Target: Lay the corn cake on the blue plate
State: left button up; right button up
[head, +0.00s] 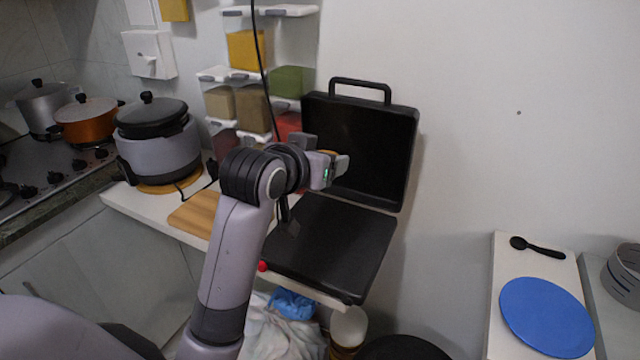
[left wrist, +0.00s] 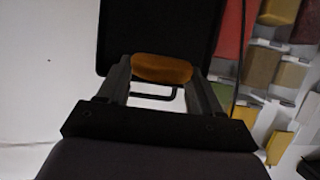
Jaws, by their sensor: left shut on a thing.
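My left gripper (head: 335,165) is raised above the open black grill, in front of its upright lid. It is shut on the corn cake, a flat orange-brown piece held between the fingertips in the left wrist view (left wrist: 162,68). In the head view only a small orange bit of the cake (head: 328,153) shows behind the fingers. The round blue plate (head: 546,316) lies empty on a white surface at the far right, well apart from the gripper. My right gripper is not in view.
The black grill's lower half (head: 335,243) lies open below my gripper. A wooden board (head: 196,214) is to its left, with a large pot (head: 160,150) beyond. A black spoon (head: 537,247) lies behind the plate. A gap separates the grill counter from the plate's surface.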

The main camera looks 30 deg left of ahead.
aim_at(547, 313)
jog(key=l+z, duration=0.45)
jog(key=i+l+z, duration=0.2)
jog(key=l+z, duration=0.3)
